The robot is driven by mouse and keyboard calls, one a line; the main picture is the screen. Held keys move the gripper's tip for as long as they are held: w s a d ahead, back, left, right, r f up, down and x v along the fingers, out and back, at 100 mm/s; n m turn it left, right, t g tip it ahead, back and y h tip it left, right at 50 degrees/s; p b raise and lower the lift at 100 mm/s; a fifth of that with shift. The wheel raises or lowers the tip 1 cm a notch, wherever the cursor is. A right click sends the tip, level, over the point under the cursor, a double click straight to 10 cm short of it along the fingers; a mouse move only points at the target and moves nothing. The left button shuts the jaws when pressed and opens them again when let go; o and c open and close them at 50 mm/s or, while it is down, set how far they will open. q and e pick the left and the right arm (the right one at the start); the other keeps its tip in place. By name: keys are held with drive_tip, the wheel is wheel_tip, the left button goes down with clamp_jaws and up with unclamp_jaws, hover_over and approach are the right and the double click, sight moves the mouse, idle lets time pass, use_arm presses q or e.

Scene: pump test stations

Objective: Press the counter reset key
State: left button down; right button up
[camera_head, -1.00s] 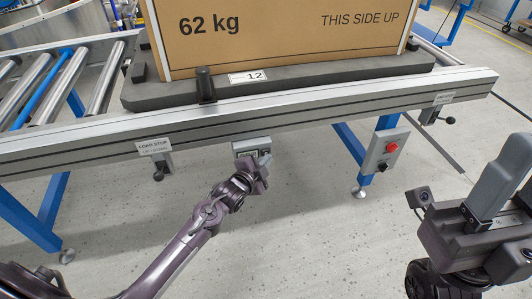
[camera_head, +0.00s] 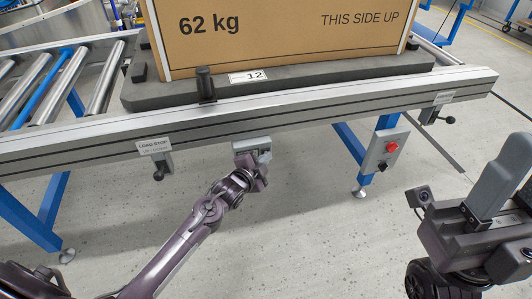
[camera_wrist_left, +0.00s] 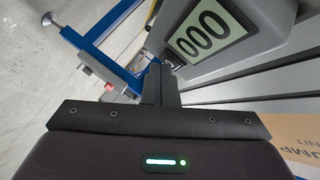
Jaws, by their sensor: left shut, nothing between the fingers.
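The counter is a small grey box (camera_head: 251,145) under the front rail of the conveyor, partly hidden by my left gripper in the head view. In the left wrist view the counter (camera_wrist_left: 240,58) fills the upper right, and its pale display (camera_wrist_left: 211,33) reads 000. My left gripper (camera_head: 263,157) is at the counter's lower right in the head view. Its fingers (camera_wrist_left: 160,70) are shut and empty, with tips close to the counter's body; I cannot tell whether they touch. The reset key is not distinguishable. My right gripper (camera_head: 492,190) is raised at the right, its jaw opening unclear.
A large carton (camera_head: 280,40) marked 62 kg sits on a dark pallet (camera_head: 310,88) on the conveyor. A load stop label (camera_head: 155,146) and a lever hang left of the counter. A grey box with a red button (camera_head: 384,150) is to the right. The floor below is clear.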

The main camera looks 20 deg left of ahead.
use_arm(q)
drive_tip(key=shift+s, duration=0.1)
idle(0.3)
drive_tip(key=shift+s+d+p, duration=0.4)
drive_tip(key=shift+s+p, duration=0.2)
drive_tip(key=shift+p, duration=0.05)
drive_tip(key=s+d+p, duration=0.2)
drive_tip(key=s+p, duration=0.1)
drive_tip(key=s, duration=0.1)
drive_tip(key=shift+s+d, duration=0.1)
drive_tip(key=shift+d, duration=0.3)
idle(0.6)
